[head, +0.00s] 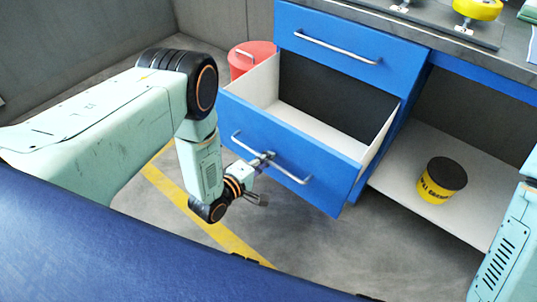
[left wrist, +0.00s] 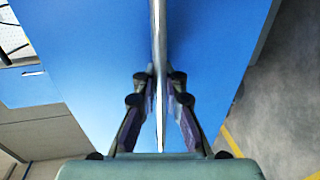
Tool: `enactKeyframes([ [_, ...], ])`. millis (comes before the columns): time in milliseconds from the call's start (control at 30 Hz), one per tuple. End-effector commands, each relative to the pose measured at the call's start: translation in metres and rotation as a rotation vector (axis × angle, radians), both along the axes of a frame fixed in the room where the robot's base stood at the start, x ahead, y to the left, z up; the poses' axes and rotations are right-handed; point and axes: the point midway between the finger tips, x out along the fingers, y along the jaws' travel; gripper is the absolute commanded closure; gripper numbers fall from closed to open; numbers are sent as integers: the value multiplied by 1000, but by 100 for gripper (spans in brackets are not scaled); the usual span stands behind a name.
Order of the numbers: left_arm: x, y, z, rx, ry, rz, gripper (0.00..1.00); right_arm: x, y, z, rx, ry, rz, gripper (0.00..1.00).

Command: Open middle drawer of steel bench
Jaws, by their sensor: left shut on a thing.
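The blue steel bench has a middle drawer (head: 290,150) that stands pulled far out, with its pale inside showing and looking empty. Its metal bar handle (head: 292,172) runs across the front. My left gripper (head: 266,158) is at the middle of this handle and shut on it. In the left wrist view the fingers (left wrist: 160,110) close on both sides of the handle bar (left wrist: 158,50), in front of the blue drawer front (left wrist: 90,40). My right gripper is out of view; part of my right arm shows at the right edge.
The top drawer (head: 350,45) is closed. A yellow can with a black lid (head: 437,184) stands on the pale shelf (head: 400,160) at right. A red container (head: 245,58) stands behind the drawer. A yellow roll (head: 478,9) is on the bench top. Grey floor shows below the drawer.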

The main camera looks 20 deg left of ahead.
Motion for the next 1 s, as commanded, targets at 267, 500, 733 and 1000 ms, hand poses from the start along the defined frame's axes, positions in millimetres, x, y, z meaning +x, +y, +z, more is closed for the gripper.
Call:
enactKeyframes([
  [267,-3,-1,2,-2,-7,-6,100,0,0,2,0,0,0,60],
  [500,-3,-1,2,-2,-8,-6,100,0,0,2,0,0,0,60],
  [733,-4,0,2,-2,-8,-6,91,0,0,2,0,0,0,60],
  [1000,-5,1,2,-1,-6,-2,81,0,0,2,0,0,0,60],
])
